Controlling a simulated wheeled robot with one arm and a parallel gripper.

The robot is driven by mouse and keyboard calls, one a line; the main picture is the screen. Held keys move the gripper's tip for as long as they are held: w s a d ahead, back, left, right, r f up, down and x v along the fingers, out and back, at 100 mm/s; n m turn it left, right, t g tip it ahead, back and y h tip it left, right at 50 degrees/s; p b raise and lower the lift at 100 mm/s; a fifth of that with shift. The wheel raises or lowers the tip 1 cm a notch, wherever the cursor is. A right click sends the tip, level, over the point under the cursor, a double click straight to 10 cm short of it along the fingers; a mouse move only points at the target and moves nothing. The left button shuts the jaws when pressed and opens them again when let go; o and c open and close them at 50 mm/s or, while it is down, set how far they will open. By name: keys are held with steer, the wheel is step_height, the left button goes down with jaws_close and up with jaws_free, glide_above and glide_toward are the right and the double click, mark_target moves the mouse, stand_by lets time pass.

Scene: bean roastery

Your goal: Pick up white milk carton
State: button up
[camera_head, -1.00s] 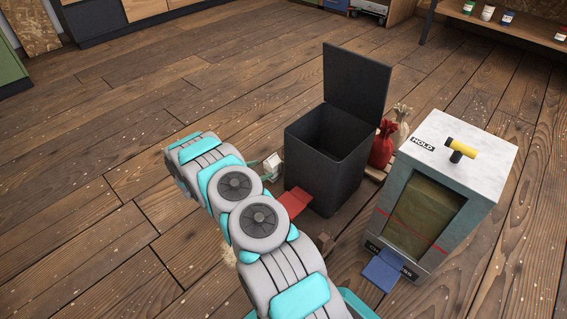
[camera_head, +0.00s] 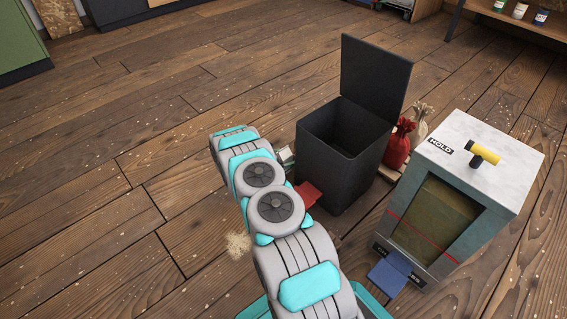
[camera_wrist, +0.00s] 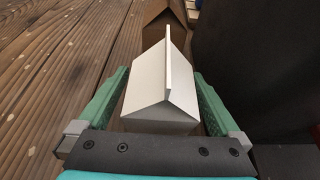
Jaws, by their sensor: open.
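The white milk carton (camera_wrist: 160,95) stands in the wrist view with its gabled top and ridge facing me. My gripper (camera_wrist: 165,100) is open, with one green finger on each side of the carton. The right finger looks very close to it; I cannot tell whether either finger touches. In the head view, a small pale part of the carton (camera_head: 285,153) seems to show between my arm and the black bin. My arm hides most of the gripper there.
The open black bin (camera_head: 342,160) with a red pedal (camera_head: 307,196) stands right beside the carton. A brown gabled object (camera_wrist: 160,20) is just behind the carton. A machine marked HOLD (camera_head: 465,175) and sacks (camera_head: 399,145) are further right.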

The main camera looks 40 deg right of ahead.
steer(key=c, duration=1.3)
steer(key=shift+c, duration=0.2)
